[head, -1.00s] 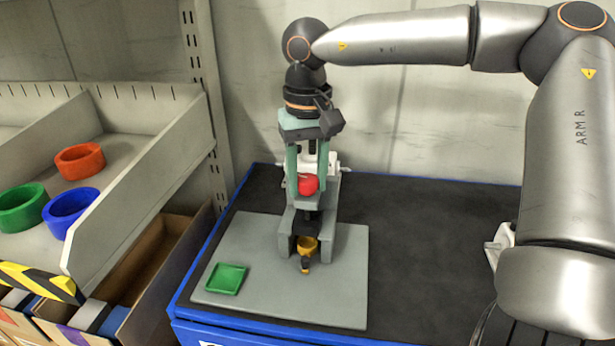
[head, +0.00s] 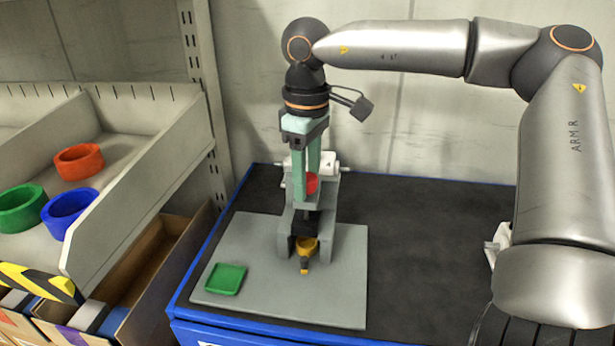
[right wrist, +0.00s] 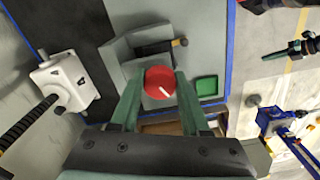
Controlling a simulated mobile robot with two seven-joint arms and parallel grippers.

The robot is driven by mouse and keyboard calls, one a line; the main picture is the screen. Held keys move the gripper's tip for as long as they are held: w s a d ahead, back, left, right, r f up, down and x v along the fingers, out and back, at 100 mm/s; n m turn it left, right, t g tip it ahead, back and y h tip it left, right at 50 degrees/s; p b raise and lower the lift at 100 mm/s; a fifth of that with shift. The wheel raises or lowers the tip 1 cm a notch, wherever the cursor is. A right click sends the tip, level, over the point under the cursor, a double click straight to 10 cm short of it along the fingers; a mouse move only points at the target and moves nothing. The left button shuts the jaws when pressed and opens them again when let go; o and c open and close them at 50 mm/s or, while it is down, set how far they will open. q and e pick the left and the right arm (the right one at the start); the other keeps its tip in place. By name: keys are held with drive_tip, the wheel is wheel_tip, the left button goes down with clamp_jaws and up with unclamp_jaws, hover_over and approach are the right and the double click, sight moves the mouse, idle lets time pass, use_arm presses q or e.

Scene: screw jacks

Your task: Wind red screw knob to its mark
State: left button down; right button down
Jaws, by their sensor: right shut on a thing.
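The red screw knob (head: 312,184) sits at the top of the grey screw jack (head: 331,212), partly hidden by my fingers in the head view. In the right wrist view the knob (right wrist: 159,83) shows a round face with a white pointer line slanting toward the lower right. My right gripper (head: 306,188) points straight down over the jack. Its green fingers are shut on the red knob, one on each side. The mark for the knob cannot be made out.
The jack stands on a grey plate (head: 345,290) with a green tray (head: 226,279) and a yellow part (head: 305,246) at its front. A white device (right wrist: 62,82) is behind. Red, green and blue rings lie in the bin at left (head: 120,150). The dark bench top (head: 430,240) is clear at right.

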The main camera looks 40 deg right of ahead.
drive_tip(key=shift+s+f+n, duration=0.15)
drive_tip(key=shift+f+n, duration=0.15)
drive_tip(key=shift+n, duration=0.1)
drive_tip(key=c, duration=0.7)
unclamp_jaws()
drive_tip(key=o, duration=0.3)
drive_tip(key=shift+r, duration=0.15)
drive_tip(key=shift+w, duration=0.2)
wheel_tip(320, 180, up, 13)
drive_tip(key=shift+f, duration=0.2)
